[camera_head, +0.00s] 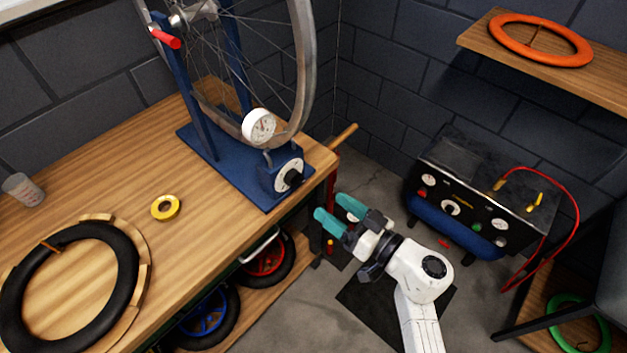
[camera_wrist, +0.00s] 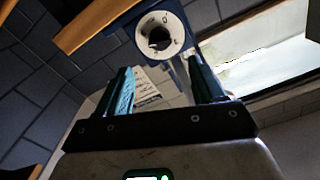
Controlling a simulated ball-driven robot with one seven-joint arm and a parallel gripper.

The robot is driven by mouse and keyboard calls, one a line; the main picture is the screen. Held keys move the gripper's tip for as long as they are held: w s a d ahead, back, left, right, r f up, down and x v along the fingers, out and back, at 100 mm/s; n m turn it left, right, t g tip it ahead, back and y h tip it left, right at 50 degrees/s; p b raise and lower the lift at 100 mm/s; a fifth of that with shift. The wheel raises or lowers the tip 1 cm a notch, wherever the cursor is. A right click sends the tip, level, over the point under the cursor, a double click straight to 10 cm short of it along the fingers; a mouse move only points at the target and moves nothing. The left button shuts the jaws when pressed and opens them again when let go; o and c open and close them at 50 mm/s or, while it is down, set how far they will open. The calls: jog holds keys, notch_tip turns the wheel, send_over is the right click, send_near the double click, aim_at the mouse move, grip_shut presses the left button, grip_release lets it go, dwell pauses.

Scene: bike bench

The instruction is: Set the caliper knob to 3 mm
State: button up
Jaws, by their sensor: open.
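The caliper knob (camera_head: 293,177) is a black knob on a white dial, on the front of the blue truing stand (camera_head: 223,168) at the bench's right end. In the wrist view the knob (camera_wrist: 159,38) and its white dial show beyond the fingertips; the number the knob points to is too small to tell. A round white gauge (camera_head: 259,126) sits above it, beside the wheel rim. My gripper (camera_head: 335,208) has teal fingers, open and empty, to the right of and apart from the knob. In the wrist view the open fingers (camera_wrist: 158,80) stand either side below the dial.
The wooden bench (camera_head: 120,163) holds a yellow tape roll (camera_head: 165,207), a black tyre (camera_head: 128,257) and a cup (camera_head: 23,190). A wooden handle (camera_head: 343,136) sticks out beyond the bench's right end. A compressor-like box (camera_head: 480,190) with a red hose stands at the right.

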aim_at(300, 182)
jog(key=b+x, duration=0.1)
jog(key=x, duration=0.9)
jog(key=shift+w+a, duration=0.1)
jog(key=c, duration=1.1)
jog(key=shift+o, duration=0.2)
jog(key=shift+r, duration=0.1)
